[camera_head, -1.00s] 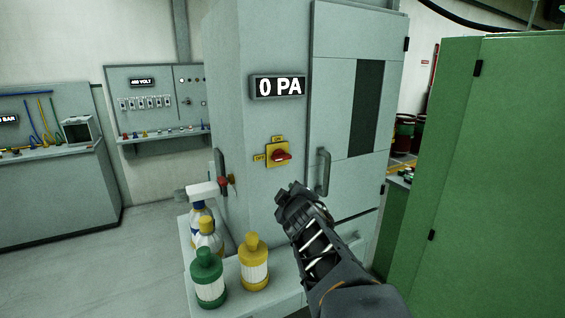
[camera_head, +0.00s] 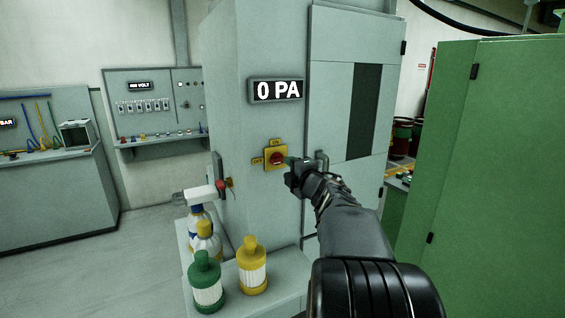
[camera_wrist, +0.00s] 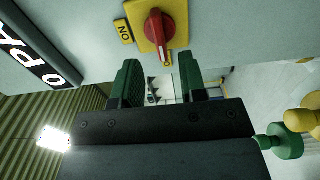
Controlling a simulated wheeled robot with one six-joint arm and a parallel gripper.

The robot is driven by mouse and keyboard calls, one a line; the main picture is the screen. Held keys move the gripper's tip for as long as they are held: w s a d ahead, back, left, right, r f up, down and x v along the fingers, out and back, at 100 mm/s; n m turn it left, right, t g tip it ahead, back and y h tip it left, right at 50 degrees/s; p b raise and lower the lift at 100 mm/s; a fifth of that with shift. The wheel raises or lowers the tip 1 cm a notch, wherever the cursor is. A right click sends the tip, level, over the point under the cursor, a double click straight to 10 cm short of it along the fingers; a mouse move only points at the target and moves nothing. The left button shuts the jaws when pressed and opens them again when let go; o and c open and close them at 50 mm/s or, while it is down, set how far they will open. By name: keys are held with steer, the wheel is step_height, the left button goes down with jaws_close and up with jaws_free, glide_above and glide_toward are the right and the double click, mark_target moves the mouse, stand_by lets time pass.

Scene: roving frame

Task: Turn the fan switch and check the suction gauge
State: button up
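The fan switch (camera_head: 276,157) is a red knob on a yellow plate on the grey cabinet, with an ON tag above and an OFF tag to its left. The suction gauge (camera_head: 276,90) above it reads 0 PA. My gripper (camera_head: 291,168) is just right of the knob in the head view and covers the plate's right edge. In the wrist view the knob (camera_wrist: 160,28) lies crosswise to the ON tag, its narrow end toward the gap between my green fingers (camera_wrist: 160,80). The fingers are apart with nothing between them. I cannot tell whether they touch the knob.
A cabinet door handle (camera_head: 321,165) is close behind my gripper. Below stand a yellow bottle (camera_head: 252,268), a green bottle (camera_head: 206,285) and spray bottles (camera_head: 198,222) on a ledge. A green cabinet (camera_head: 500,170) bounds the right side. Floor at left is clear.

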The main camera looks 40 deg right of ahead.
mark_target(279, 160)
steer(key=shift+w+d+p, duration=0.15)
steer(key=shift+w+d, duration=0.05)
steer(key=shift+w, duration=1.15)
steer(key=shift+w+d+p, duration=0.15)
steer(key=shift+w+d, duration=0.05)
steer(key=shift+w, duration=1.1)
steer(key=shift+c, duration=0.3)
jaws_close()
